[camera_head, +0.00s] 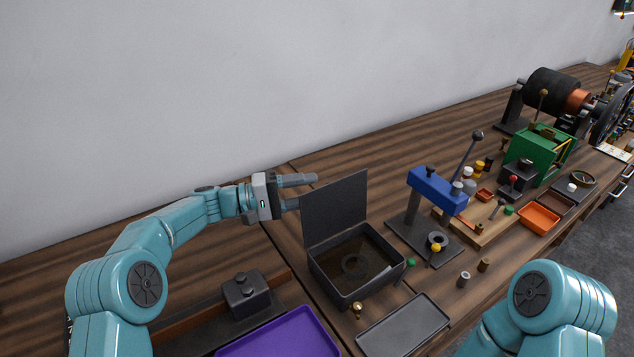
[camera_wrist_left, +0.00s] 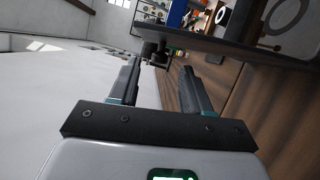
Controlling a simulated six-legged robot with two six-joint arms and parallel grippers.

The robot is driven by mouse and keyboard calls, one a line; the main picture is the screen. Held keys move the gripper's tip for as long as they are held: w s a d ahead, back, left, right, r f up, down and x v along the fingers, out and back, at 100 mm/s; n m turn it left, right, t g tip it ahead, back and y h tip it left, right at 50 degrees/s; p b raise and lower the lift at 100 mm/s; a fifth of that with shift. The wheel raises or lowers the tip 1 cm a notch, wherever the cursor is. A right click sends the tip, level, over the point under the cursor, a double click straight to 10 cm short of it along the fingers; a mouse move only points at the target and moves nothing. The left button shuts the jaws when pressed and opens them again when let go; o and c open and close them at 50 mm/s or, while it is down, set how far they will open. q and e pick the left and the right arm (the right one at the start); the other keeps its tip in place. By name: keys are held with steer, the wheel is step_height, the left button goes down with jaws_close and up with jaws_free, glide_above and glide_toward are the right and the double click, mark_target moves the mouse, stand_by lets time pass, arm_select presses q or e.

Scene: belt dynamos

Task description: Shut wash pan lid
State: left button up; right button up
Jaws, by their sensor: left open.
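My left gripper (camera_head: 301,191) is open and empty, just left of and behind the lid's upper part. In the left wrist view the two fingers (camera_wrist_left: 160,80) are spread apart, and a dark flat panel, seemingly the lid (camera_wrist_left: 235,45), lies beyond them at the upper right. My right arm shows at the lower right, but its gripper is out of view.
A blue press (camera_head: 437,190) stands right of the pan. A grey tray (camera_head: 403,326) and a purple tray (camera_head: 283,337) lie in front. A dark block (camera_head: 246,292) sits at the left. Small knobs, orange trays and a green machine (camera_head: 538,152) fill the right side.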

arm_select(q)
steer(key=x, duration=0.2)
steer(key=shift+w+d, duration=0.1)
steer(key=shift+d, duration=0.25)
jaws_close()
